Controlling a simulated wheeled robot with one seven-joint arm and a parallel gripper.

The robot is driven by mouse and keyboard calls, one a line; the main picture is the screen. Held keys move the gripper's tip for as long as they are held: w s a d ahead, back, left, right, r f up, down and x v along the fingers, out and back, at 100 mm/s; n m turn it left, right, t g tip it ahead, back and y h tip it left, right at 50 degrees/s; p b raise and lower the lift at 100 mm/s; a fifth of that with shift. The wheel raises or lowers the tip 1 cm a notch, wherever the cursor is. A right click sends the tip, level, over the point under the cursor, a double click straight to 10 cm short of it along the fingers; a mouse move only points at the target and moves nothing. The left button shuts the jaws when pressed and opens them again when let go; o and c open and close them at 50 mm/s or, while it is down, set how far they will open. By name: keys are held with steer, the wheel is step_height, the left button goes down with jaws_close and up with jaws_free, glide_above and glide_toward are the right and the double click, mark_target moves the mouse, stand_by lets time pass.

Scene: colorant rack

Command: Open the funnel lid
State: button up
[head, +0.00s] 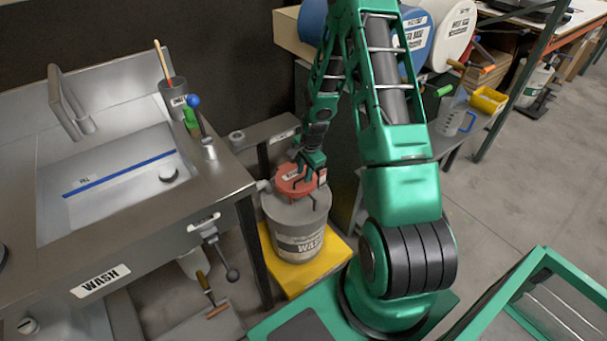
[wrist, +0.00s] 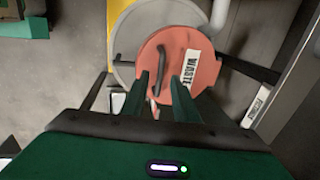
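The funnel lid (head: 297,181) is a round red disc on top of a grey drum (head: 298,225). In the wrist view the lid (wrist: 205,70) carries a white "WASTE" label and a dark curved handle (wrist: 161,66). The lid lies flat and looks shut. My gripper (head: 308,162) is right over the lid. In the wrist view its two green fingers (wrist: 171,62) are apart with the lid's red surface showing between them. The handle is close to the left finger; whether they touch cannot be told. The funnel under the lid is hidden.
The drum stands on a yellow base (head: 335,255). A grey pipe (wrist: 219,15) runs close beside the lid. A metal wash sink (head: 130,210) with a lever stands at left. A bench with a blue-marked jug (head: 452,121) and yellow bin (head: 488,100) is at right.

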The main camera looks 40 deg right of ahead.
steer(key=shift+f, duration=0.3)
steer(key=shift+c, duration=0.7)
jaws_close()
steer(key=shift+w, duration=0.1)
stand_by(0.4)
